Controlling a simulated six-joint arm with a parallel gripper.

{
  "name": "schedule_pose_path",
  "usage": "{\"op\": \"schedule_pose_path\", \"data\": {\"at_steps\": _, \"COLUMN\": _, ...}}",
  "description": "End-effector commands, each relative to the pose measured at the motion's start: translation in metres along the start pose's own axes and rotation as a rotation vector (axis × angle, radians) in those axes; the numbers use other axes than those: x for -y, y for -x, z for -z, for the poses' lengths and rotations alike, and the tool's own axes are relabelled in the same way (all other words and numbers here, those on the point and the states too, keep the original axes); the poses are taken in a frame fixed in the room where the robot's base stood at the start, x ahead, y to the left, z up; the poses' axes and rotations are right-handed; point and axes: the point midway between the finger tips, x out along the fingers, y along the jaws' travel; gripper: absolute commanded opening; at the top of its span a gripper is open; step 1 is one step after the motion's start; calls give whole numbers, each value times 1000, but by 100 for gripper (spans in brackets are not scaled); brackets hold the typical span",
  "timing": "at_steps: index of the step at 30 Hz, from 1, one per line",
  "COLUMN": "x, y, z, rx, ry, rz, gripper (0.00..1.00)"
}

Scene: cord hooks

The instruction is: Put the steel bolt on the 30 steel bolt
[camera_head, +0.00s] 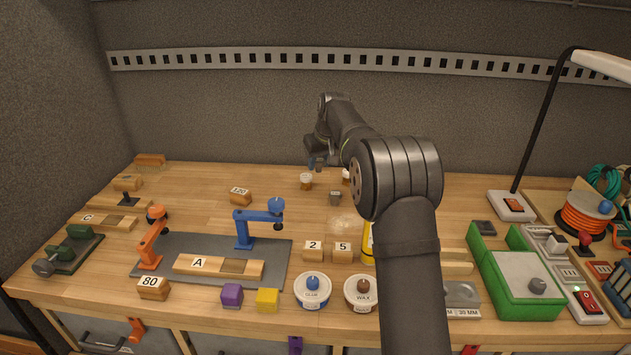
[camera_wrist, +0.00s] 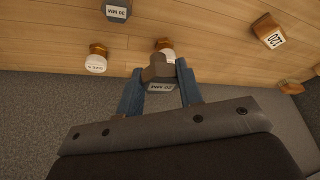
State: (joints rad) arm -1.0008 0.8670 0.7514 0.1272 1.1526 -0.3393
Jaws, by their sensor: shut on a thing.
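My gripper (camera_head: 317,160) is at the back middle of the bench in the head view, raised above the top. In the wrist view its two blue fingers (camera_wrist: 158,80) are shut on a grey steel bolt (camera_wrist: 156,70), with a small label too blurred to read surely. Another grey steel piece (camera_wrist: 117,9), with a label that seems to read 30 MM, stands on the wood apart from the held bolt. It appears to be the small grey block (camera_head: 335,198) in front of my gripper in the head view.
Two white-topped brass pieces stand near my gripper, one to the left (camera_head: 306,181) and one to the right (camera_head: 346,176). A wooden 120 block (camera_head: 240,196) is farther left. Bare wood surrounds the grey block.

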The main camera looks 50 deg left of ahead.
Motion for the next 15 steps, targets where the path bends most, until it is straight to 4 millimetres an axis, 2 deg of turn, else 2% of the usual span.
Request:
{"op": "schedule_pose_path", "data": {"at_steps": 1, "x": -19, "y": 12, "z": -10, "rx": -2, "ry": -7, "rz": -3, "gripper": 9}}
{"op": "schedule_pose_path", "data": {"at_steps": 3, "x": -42, "y": 25, "z": -25, "rx": -1, "ry": -9, "rz": -2, "gripper": 9}}
{"op": "schedule_pose_path", "data": {"at_steps": 7, "x": -79, "y": 49, "z": -55, "rx": -1, "ry": -8, "rz": -1, "gripper": 9}}
{"op": "schedule_pose_path", "data": {"at_steps": 12, "x": -109, "y": 71, "z": -85, "rx": -4, "ry": -5, "rz": 1, "gripper": 9}}
{"op": "schedule_pose_path", "data": {"at_steps": 15, "x": -115, "y": 74, "z": -93, "rx": -3, "ry": -3, "rz": 3, "gripper": 9}}
